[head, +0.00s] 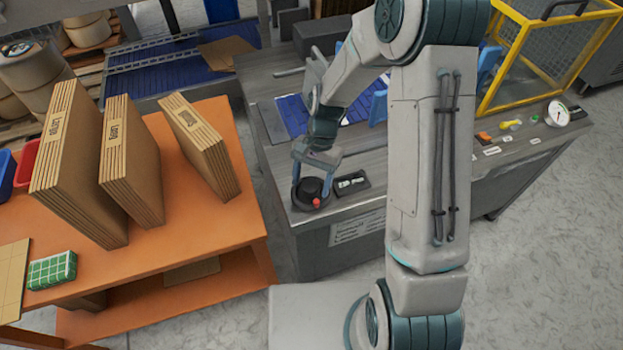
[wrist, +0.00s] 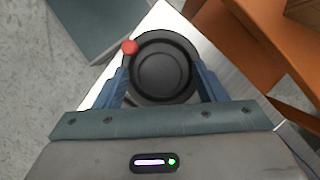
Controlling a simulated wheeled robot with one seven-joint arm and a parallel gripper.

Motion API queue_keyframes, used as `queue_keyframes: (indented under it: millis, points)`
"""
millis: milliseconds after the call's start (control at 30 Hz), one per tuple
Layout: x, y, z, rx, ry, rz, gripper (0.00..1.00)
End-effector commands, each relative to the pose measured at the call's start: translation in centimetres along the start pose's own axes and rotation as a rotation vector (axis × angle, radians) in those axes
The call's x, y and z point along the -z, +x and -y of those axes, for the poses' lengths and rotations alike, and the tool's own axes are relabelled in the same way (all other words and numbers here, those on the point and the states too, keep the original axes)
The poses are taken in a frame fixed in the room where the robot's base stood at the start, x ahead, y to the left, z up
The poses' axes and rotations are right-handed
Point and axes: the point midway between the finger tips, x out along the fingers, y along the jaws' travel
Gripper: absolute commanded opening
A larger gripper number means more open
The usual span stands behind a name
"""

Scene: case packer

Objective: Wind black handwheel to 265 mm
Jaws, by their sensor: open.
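The black handwheel (head: 309,193) sits on the near left corner of the grey machine top. It has a red knob (head: 316,202) on its rim, on the near side in the head view. In the wrist view the handwheel (wrist: 163,68) lies between my fingers, with the red knob (wrist: 130,47) at its upper left. My gripper (head: 312,182) is open and its two blue fingers stand on either side of the wheel. I cannot tell whether they touch it. A small black counter (head: 351,183) with white digit windows sits right of the wheel; its digits are too small to read.
An orange table (head: 224,220) with several cardboard stacks stands close on the left. The machine top (head: 270,105) carries blue plates and has a yellow guard frame (head: 490,75) at the back right. Buttons and a round gauge (head: 557,113) line its right front edge.

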Motion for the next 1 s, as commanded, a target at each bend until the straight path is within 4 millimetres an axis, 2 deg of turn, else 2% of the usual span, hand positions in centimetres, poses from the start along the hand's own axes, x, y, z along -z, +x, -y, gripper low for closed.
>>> queue_keyframes:
  millis: [167, 267, 333, 367, 700, 1000]
  points:
    - [-0.01, 0.01, 0.0, 0.0, 0.0, 0.0, 0.64]
    - [-0.01, 0.0, 0.0, 0.0, 0.0, 0.0, 0.42]
    - [-0.01, 0.0, 0.0, 0.0, 0.0, 0.0, 0.23]
    - [-0.01, -0.01, 0.0, 0.0, 0.0, 0.0, 0.2]
    - [-0.04, -0.01, 0.05, -0.014, -0.032, 0.001, 0.2]
    - [-0.05, 0.01, 0.2, -0.085, -0.202, 0.001, 0.2]
